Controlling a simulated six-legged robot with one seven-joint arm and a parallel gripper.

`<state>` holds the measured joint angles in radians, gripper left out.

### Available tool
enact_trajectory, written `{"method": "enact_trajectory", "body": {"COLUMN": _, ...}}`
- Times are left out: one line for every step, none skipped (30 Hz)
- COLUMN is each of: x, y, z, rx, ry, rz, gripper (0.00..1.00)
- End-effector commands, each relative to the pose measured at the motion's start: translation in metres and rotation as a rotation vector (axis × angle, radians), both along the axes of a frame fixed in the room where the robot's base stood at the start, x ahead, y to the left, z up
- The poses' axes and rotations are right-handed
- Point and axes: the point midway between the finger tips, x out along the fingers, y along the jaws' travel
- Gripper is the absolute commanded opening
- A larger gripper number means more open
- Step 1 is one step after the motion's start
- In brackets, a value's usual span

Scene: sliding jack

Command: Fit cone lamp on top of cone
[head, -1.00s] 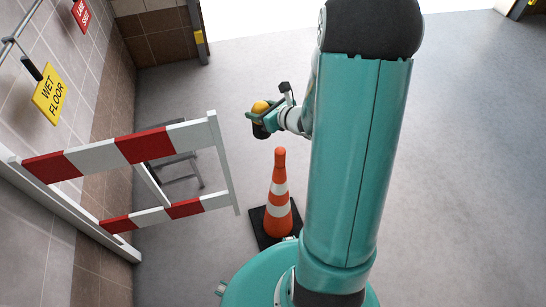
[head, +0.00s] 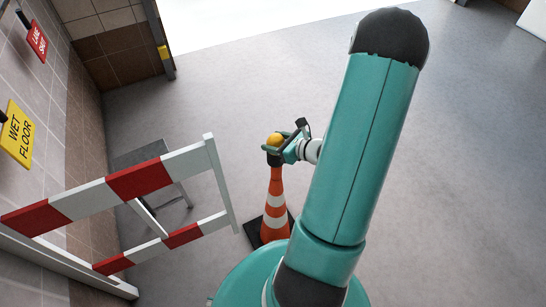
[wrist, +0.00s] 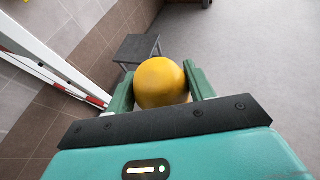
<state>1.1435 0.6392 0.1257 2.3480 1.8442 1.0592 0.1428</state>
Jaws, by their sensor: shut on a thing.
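The cone lamp (head: 274,140) has a yellow dome and a dark lower part. My gripper (head: 276,148) is shut on it; in the wrist view the yellow dome (wrist: 161,82) sits between the two green fingers. The orange and white cone (head: 276,204) stands upright on its black base on the floor. In the head view the lamp lines up with the cone's tip, which is hidden behind the lamp and gripper. I cannot tell whether the lamp touches the cone.
A red and white barrier (head: 140,180) stands left of the cone, with a grey stool (head: 140,153) behind it. A tiled wall with a yellow wet floor sign (head: 17,134) is at the left. Open floor lies behind and to the right.

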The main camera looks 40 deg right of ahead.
Motion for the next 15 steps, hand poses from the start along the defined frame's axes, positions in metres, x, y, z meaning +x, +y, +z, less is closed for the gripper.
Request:
{"method": "enact_trajectory", "body": {"x": -0.001, "y": 0.0, "z": -0.009, "rx": 0.004, "ry": 0.002, "rz": -0.002, "gripper": 0.28}}
{"method": "enact_trajectory", "body": {"x": -0.001, "y": 0.0, "z": -0.012, "rx": 0.003, "ry": 0.002, "rz": -0.002, "gripper": 0.28}}
{"method": "enact_trajectory", "body": {"x": -0.001, "y": -0.001, "z": -0.016, "rx": 0.002, "ry": 0.0, "rz": -0.001, "gripper": 0.28}}
{"method": "enact_trajectory", "body": {"x": -0.001, "y": -0.001, "z": -0.018, "rx": 0.001, "ry": 0.0, "rz": -0.002, "gripper": 0.28}}
{"method": "enact_trajectory", "body": {"x": -0.001, "y": -0.001, "z": -0.02, "rx": 0.001, "ry": 0.0, "rz": -0.001, "gripper": 0.28}}
{"method": "enact_trajectory", "body": {"x": 0.0, "y": -0.001, "z": -0.022, "rx": 0.001, "ry": 0.0, "rz": -0.001, "gripper": 0.28}}
{"method": "enact_trajectory", "body": {"x": 0.0, "y": -0.001, "z": -0.024, "rx": 0.0, "ry": 0.0, "rz": -0.001, "gripper": 0.28}}
{"method": "enact_trajectory", "body": {"x": 0.0, "y": -0.001, "z": -0.027, "rx": 0.001, "ry": 0.0, "rz": -0.001, "gripper": 0.28}}
{"method": "enact_trajectory", "body": {"x": 0.0, "y": 0.0, "z": -0.031, "rx": 0.002, "ry": 0.0, "rz": -0.002, "gripper": 0.28}}
{"method": "enact_trajectory", "body": {"x": 0.0, "y": 0.0, "z": -0.035, "rx": 0.003, "ry": 0.001, "rz": -0.002, "gripper": 0.28}}
{"method": "enact_trajectory", "body": {"x": 0.0, "y": 0.0, "z": -0.04, "rx": 0.003, "ry": 0.002, "rz": -0.002, "gripper": 0.28}}
{"method": "enact_trajectory", "body": {"x": 0.001, "y": 0.0, "z": -0.046, "rx": 0.003, "ry": 0.001, "rz": -0.002, "gripper": 0.28}}
{"method": "enact_trajectory", "body": {"x": 0.001, "y": 0.0, "z": -0.05, "rx": 0.004, "ry": 0.001, "rz": -0.002, "gripper": 0.28}}
{"method": "enact_trajectory", "body": {"x": 0.002, "y": 0.001, "z": -0.053, "rx": 0.003, "ry": 0.001, "rz": -0.001, "gripper": 0.28}}
{"method": "enact_trajectory", "body": {"x": 0.002, "y": 0.001, "z": -0.057, "rx": 0.001, "ry": 0.0, "rz": -0.002, "gripper": 0.28}}
